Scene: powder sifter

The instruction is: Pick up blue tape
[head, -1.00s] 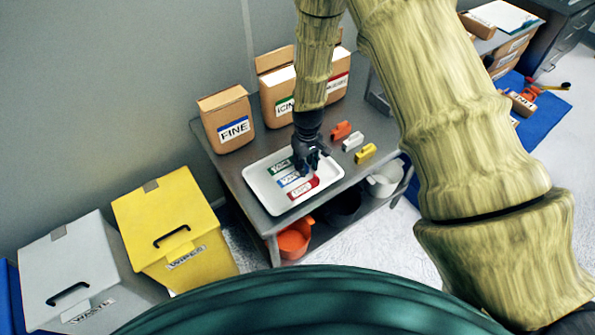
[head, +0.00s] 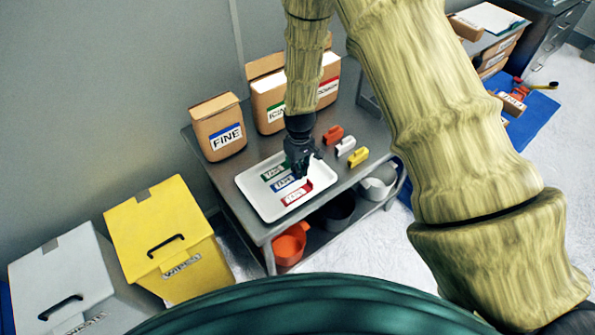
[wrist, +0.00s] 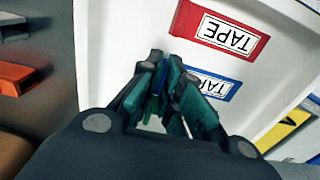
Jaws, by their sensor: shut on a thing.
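The blue tape (head: 284,184) is a flat piece with a white label, in the white tray (head: 258,199) between the green tape (head: 275,173) and the red tape (head: 294,195). In the wrist view the blue tape (wrist: 217,87) lies beside the red tape (wrist: 218,34), and its near end is hidden by my fingers. My gripper (head: 303,174) is down at the right end of the blue tape. In the wrist view my gripper (wrist: 163,66) is shut on that end, its fingertips close together. Whether the tape is off the tray floor I cannot tell.
Orange (head: 332,135), white (head: 345,146) and yellow (head: 358,157) blocks stand on the metal table right of the tray. Labelled cardboard boxes, one marked FINE (head: 218,128), stand behind. A yellow bin (head: 165,225) stands at the left.

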